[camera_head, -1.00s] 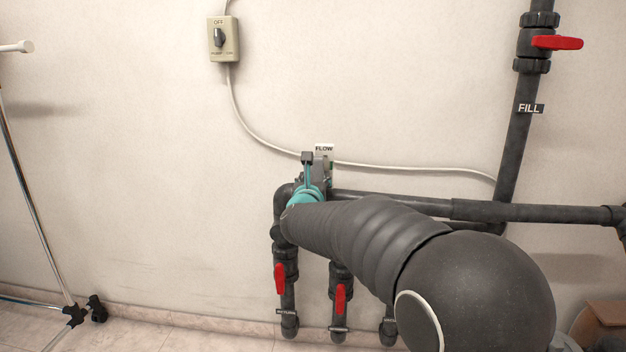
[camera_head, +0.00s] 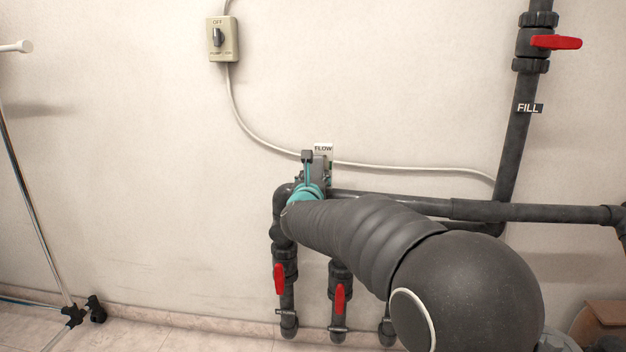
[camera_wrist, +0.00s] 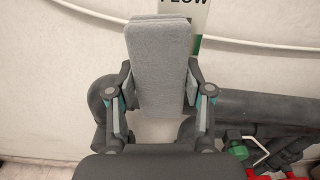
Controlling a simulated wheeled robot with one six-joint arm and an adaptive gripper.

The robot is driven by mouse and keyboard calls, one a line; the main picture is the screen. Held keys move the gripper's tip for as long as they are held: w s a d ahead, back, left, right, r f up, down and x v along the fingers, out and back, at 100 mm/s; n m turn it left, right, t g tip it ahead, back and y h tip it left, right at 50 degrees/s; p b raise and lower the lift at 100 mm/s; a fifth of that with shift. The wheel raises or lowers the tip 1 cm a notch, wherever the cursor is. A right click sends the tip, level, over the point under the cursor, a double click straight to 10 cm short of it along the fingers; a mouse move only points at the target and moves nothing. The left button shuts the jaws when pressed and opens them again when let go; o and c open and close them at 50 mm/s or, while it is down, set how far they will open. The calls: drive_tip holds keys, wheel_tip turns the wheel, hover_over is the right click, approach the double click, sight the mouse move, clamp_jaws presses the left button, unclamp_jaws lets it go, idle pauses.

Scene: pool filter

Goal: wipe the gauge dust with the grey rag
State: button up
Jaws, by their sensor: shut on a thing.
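The grey rag (camera_wrist: 162,58) is a thick, flat grey pad, held upright between the fingers of my gripper (camera_wrist: 162,88) in the wrist view. My gripper is shut on it. The flow gauge (camera_wrist: 197,18) shows just behind the rag's upper right as a white plate with a FLOW label and a green strip. The rag hides most of the gauge, and I cannot see the dust or tell whether the rag touches it. In the head view, my gripper (camera_head: 313,176) is at the pipes, just below the FLOW label (camera_head: 323,149).
Dark pipes (camera_head: 400,203) run along the wall, with red valve handles (camera_head: 279,279) below. A FILL pipe (camera_head: 517,140) stands at the right. A white cable (camera_head: 415,168) crosses behind the gauge from a switch box (camera_head: 223,40).

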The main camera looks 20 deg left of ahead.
sight(330, 173)
drive_tip(key=shift+w+a, duration=0.1)
drive_tip(key=shift+w, duration=0.35)
drive_tip(key=shift+w+d+f+b, duration=0.1)
drive_tip(key=shift+d+b, duration=0.3)
drive_tip(key=shift+b, duration=0.15)
drive_tip(key=shift+w+d+f+b, duration=0.1)
drive_tip(key=shift+d+b, duration=0.3)
drive_tip(key=shift+b, duration=0.15)
drive_tip(key=shift+w+d+b, duration=0.15)
drive_tip(key=shift+d+b, duration=1.05)
drive_tip(key=shift+w+b, duration=0.15)
drive_tip(key=shift+b, duration=0.15)
drive_tip(key=shift+a+r, duration=0.1)
drive_tip(key=shift+a, duration=0.05)
